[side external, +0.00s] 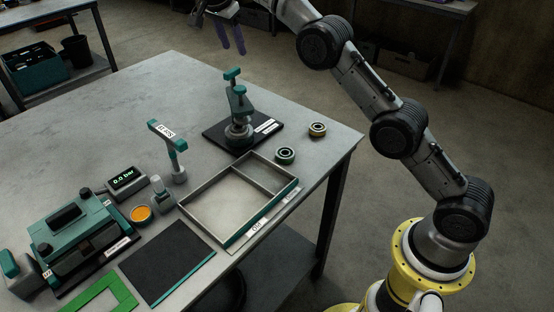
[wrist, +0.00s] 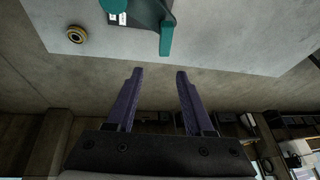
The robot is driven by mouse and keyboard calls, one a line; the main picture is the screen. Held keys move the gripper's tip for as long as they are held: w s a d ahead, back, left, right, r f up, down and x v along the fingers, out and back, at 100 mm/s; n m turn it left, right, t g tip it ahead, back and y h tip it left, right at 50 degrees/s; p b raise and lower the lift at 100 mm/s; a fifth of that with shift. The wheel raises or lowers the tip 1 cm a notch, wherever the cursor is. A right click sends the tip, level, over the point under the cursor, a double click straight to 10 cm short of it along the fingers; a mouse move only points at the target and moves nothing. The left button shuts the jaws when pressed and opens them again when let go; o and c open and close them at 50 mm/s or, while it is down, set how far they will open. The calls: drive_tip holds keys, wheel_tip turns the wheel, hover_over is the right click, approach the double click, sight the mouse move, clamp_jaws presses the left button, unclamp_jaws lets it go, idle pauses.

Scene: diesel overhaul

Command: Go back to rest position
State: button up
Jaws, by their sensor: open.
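My gripper (wrist: 157,85) shows two purple fingers held apart in the wrist view, with nothing between them. My arm is raised and reaches from the yellow base at the lower right to the upper middle. The gripper is clear of the table and touches nothing.
The far left tabletop is bare.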

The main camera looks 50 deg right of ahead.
drive_tip(key=s+d+r+n+t+y, duration=0.1)
drive_tip(key=s+r+n+t, duration=0.15)
drive_tip(key=s+r, duration=1.5)
drive_tip(key=s+a+f+n+y, duration=0.1)
drive_tip(key=s+f+n, duration=0.1)
drive_tip(key=s, duration=0.5)
drive_tip(key=s+f+n, duration=0.2)
drive_tip(key=s, duration=0.5)
drive_tip(key=s+a+f+n+y, duration=0.1)
drive_tip(key=s+a+f+n, duration=0.1)
drive_tip(key=s+f+n, duration=0.3)
drive_tip(key=s+a+f+n+t+y, duration=0.1)
drive_tip(key=s+f+n, duration=0.4)
drive_tip(key=f, duration=0.8)
drive_tip(key=shift+s+a+f, duration=0.15)
drive_tip(key=shift+s+a, duration=0.2)
drive_tip(key=shift+s, duration=1.1)
wheel_tip(320, 180, up, 4)
drive_tip(key=shift+r, duration=0.1)
